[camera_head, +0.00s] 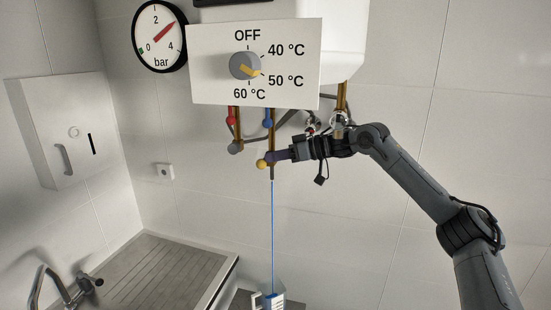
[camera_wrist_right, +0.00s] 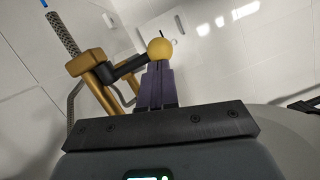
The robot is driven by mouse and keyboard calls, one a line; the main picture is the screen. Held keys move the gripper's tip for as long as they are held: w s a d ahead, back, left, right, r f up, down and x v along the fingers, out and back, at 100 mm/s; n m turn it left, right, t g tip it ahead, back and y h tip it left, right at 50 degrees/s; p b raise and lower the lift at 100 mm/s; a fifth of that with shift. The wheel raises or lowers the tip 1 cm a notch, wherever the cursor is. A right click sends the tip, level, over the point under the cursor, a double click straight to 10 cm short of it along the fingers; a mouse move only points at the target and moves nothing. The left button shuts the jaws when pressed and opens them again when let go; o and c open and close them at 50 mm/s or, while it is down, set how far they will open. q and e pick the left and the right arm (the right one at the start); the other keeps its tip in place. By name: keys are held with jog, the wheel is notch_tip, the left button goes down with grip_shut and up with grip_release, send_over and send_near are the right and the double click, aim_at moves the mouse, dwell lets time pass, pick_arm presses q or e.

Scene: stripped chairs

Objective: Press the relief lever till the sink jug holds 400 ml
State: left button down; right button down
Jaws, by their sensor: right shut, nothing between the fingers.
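The relief lever has a yellow ball knob (camera_head: 262,164) at its end, under the heater panel. My right gripper (camera_head: 275,156) is shut and empty, with its purple fingertips against or right beside the knob. In the right wrist view the fingertips (camera_wrist_right: 157,70) meet the yellow knob (camera_wrist_right: 160,48), and a dark lever arm (camera_wrist_right: 128,67) runs from it to a brass valve (camera_wrist_right: 88,62). A thin blue water stream (camera_head: 273,230) falls from the valve outlet to the jug (camera_head: 271,300) at the bottom edge. The jug is partly cut off, and its level cannot be read. My left gripper is not in view.
The heater panel (camera_head: 300,65) has a dial (camera_head: 245,66) pointing near 50 °C. A pressure gauge (camera_head: 160,36) hangs at upper left. Red (camera_head: 231,117) and blue (camera_head: 267,118) handles sit on pipes below the panel. A draining board (camera_head: 150,275) and tap (camera_head: 50,285) lie at lower left.

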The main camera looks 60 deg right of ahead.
jog(key=f+n+b, duration=0.1)
jog(key=b, duration=0.1)
jog(key=f+n+h+b, duration=0.1)
jog(key=f+b, duration=0.1)
jog(key=shift+a+f+n+b, duration=0.2)
jog(key=shift+n+b, duration=0.1)
jog(key=shift+b, duration=0.1)
jog(key=shift+f, duration=0.1)
dwell(0.6)
dwell(0.8)
dwell(0.8)
dwell(0.3)
